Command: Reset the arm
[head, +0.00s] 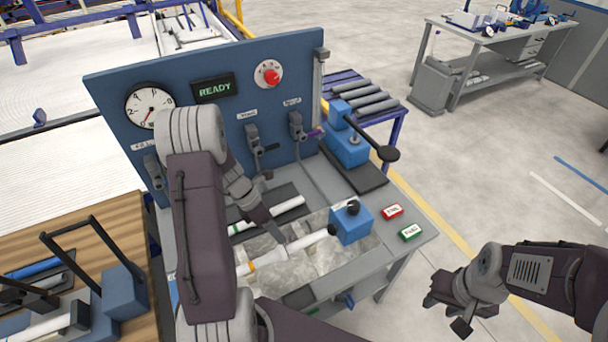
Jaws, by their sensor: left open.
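My left arm reaches over the test bench, and its gripper (268,222) is open above the bench tray, near the white pipes. A white pipe with a yellowish collar (262,262) lies over the grey tray, its right end at a blue block (350,223) with a black knob. A second white pipe with green bands (285,209) lies on a dark strip behind it, partly hidden by my left gripper. Contact between gripper and pipes cannot be told. My right gripper (452,308) is open and empty over the floor, right of the bench.
A blue panel (220,125) with a gauge, a READY display and a red knob stands behind the tray. A blue lever press (345,145) stands at the bench's right. A wooden table (95,235) with pipes is at left. Grey pipes lie on a rack (395,125) behind.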

